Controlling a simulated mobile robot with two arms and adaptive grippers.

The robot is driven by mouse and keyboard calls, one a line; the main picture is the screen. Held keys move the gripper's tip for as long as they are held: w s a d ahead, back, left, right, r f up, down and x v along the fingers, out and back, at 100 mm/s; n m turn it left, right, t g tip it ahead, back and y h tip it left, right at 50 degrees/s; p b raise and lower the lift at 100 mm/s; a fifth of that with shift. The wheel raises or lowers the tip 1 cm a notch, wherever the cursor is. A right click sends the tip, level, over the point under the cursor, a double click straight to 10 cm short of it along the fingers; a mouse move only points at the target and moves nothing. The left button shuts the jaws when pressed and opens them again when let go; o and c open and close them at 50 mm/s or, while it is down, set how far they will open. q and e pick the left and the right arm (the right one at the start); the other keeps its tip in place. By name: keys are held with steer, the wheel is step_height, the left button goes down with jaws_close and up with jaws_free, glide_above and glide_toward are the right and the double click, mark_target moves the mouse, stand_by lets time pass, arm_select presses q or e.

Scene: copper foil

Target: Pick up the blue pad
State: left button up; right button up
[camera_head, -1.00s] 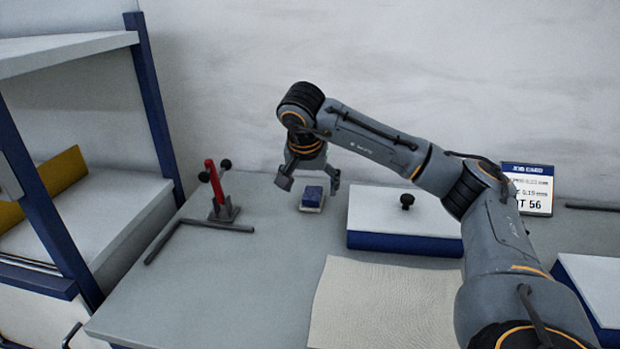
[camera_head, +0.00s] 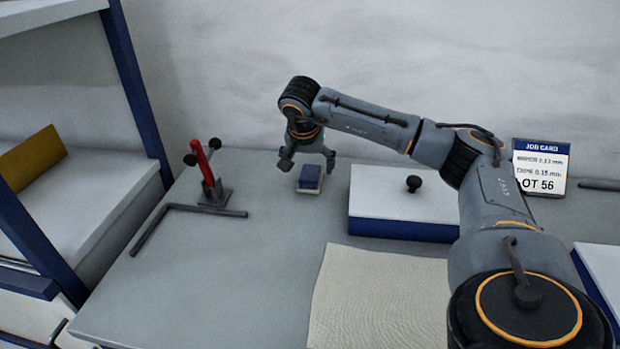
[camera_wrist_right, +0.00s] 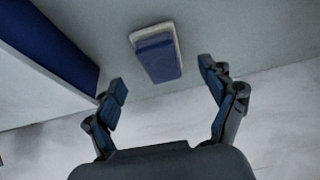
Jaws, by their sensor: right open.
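The blue pad (camera_head: 310,176) lies on a pale base on the grey bench near the back wall. It also shows in the right wrist view (camera_wrist_right: 158,58), beyond the open fingers and roughly centred between them. My right gripper (camera_head: 309,163) is open and empty, with its fingers pointing down just above and behind the pad. In the right wrist view the right gripper (camera_wrist_right: 163,88) has its fingers spread wide, apart from the pad. My left gripper is not in view.
A white and blue box (camera_head: 395,205) with a black knob stands right of the pad. A cream cloth (camera_head: 375,300) is in front. A job card (camera_head: 541,168) stands at the back right.

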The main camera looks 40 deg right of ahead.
mark_target(310, 172)
steer(key=shift+w+d+f, duration=0.2)
steer(key=shift+d+f, duration=0.05)
steer(key=shift+f, duration=0.2)
steer(key=x, duration=0.4)
steer(key=shift+w+d+f+p, duration=0.1)
steer(key=shift+w+d+p, duration=0.1)
steer(key=shift+d+p, duration=0.15)
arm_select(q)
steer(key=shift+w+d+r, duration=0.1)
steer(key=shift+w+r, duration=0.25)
arm_select(e)
steer(key=shift+a, duration=0.1)
steer(key=shift+c, duration=0.4)
steer(key=c, duration=1.2)
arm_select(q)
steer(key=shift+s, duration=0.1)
